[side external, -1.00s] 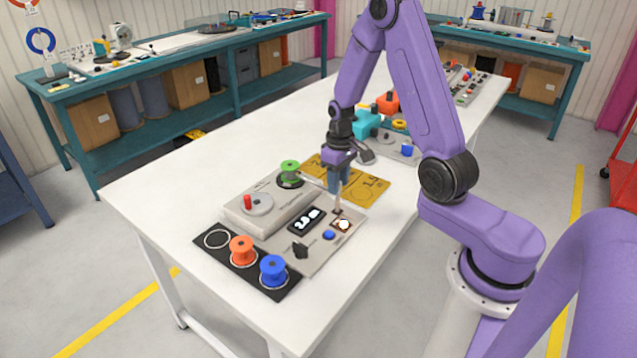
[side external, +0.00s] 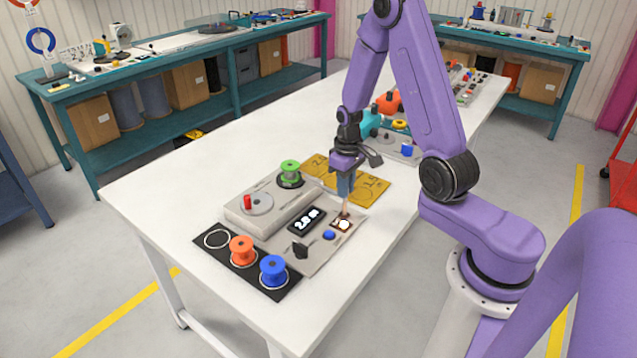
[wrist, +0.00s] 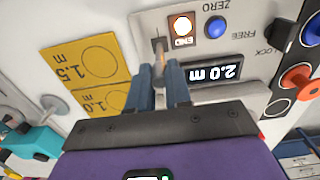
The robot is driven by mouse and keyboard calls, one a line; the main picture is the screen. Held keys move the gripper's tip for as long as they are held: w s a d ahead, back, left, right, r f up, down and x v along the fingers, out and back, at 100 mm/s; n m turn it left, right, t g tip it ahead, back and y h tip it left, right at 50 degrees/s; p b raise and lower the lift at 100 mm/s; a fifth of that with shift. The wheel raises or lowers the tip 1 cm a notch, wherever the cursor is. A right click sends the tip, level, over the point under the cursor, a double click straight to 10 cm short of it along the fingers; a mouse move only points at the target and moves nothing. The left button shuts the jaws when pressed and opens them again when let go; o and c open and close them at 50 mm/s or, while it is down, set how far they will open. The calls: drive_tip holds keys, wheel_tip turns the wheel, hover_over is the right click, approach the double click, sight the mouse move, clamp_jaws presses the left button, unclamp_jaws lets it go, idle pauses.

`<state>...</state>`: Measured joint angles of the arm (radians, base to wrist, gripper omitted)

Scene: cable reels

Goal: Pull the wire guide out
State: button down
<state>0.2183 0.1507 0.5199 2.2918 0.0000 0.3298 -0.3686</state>
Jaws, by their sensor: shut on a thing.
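My gripper (side external: 345,198) points down over the back right part of the grey measuring unit (side external: 285,262). In the wrist view its two blue fingers (wrist: 161,72) are shut on a thin tan upright piece, which I take for the wire guide (wrist: 159,58). The guide stands at a small grey bracket beside the lit END window (wrist: 182,27). It also shows as a thin stem below the fingers in the side view (side external: 345,209). Its lower end is too small to judge whether it is still seated.
A green reel (side external: 290,172) sits on the raised box, near a red knob (side external: 248,202). A display reading 2.0 m (side external: 307,221), a blue button (side external: 329,235) and a black lever (side external: 300,251) are close by. Orange (side external: 242,251) and blue (side external: 273,270) reels stand front left. A yellow length mat (side external: 372,187) lies behind.

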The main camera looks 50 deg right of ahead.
drive_tip(key=shift+s, duration=0.5)
drive_tip(key=c, duration=1.1)
unclamp_jaws()
drive_tip(key=shift+r, duration=0.1)
wheel_tip(320, 180, up, 7)
